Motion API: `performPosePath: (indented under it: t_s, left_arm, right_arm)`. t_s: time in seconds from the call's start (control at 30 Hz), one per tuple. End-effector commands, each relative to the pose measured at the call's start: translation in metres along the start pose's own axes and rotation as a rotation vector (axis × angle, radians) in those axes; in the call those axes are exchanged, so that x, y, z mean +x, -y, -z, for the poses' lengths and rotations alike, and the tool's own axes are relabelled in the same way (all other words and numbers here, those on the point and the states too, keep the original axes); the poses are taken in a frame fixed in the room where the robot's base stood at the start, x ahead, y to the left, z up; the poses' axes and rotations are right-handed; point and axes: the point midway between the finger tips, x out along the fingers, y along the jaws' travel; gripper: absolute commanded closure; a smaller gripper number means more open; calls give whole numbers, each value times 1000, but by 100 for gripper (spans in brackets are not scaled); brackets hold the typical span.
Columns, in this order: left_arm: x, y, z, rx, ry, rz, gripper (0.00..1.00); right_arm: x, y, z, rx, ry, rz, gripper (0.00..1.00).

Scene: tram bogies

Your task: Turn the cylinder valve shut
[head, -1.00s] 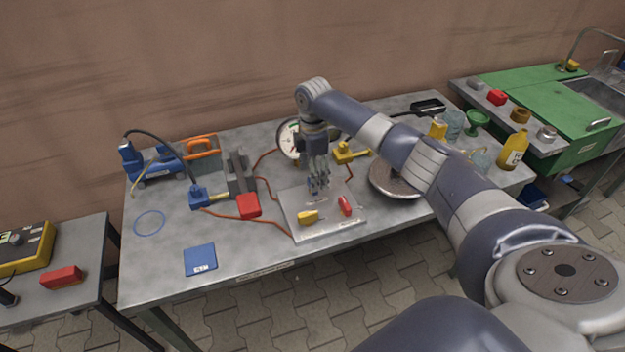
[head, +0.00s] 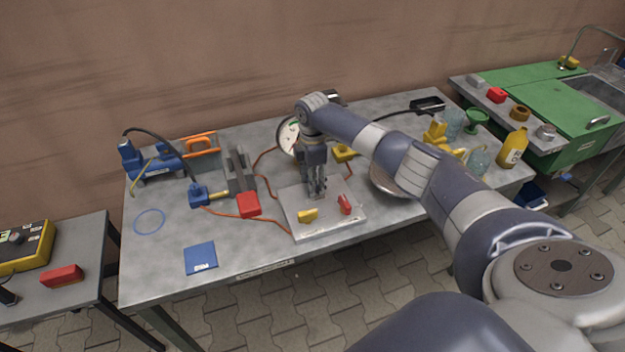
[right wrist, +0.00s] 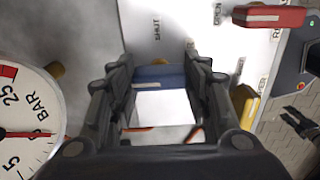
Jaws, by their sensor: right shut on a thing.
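A pale plate (head: 290,217) lies on the metal workbench and carries small coloured handles. A yellow handle (head: 307,215) and a red handle (head: 344,204) show on it. My right gripper (head: 317,192) points down at the back part of the plate. In the right wrist view, a blue handle (right wrist: 160,76) sits between the fingers of my right gripper (right wrist: 160,85), which is shut on it. The plate (right wrist: 150,25) there has printed SHUT and OPEN marks. Which handle is the cylinder valve is not readable. My left gripper is not in view.
A round pressure gauge (right wrist: 28,120) stands close beside my right gripper. A red block (head: 249,205) and an orange hose (head: 265,222) lie left of the plate. A metal disc (head: 388,182) lies right, partly behind my arm.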

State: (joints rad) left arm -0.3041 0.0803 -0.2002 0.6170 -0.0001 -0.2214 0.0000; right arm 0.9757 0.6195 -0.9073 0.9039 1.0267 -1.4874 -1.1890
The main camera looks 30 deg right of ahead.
Motion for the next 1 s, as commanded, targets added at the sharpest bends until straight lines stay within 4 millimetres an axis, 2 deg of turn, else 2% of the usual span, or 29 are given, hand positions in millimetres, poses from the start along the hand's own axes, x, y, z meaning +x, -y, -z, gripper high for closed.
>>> performPosePath:
  t_s: [0.37, 1.0]
  left_arm:
    - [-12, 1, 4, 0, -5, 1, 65]
    - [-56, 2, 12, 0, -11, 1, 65]
  right_arm:
    - [-2, 1, 0, 107, -1, 4, 79]
    - [-2, 1, 1, 681, -1, 5, 79]
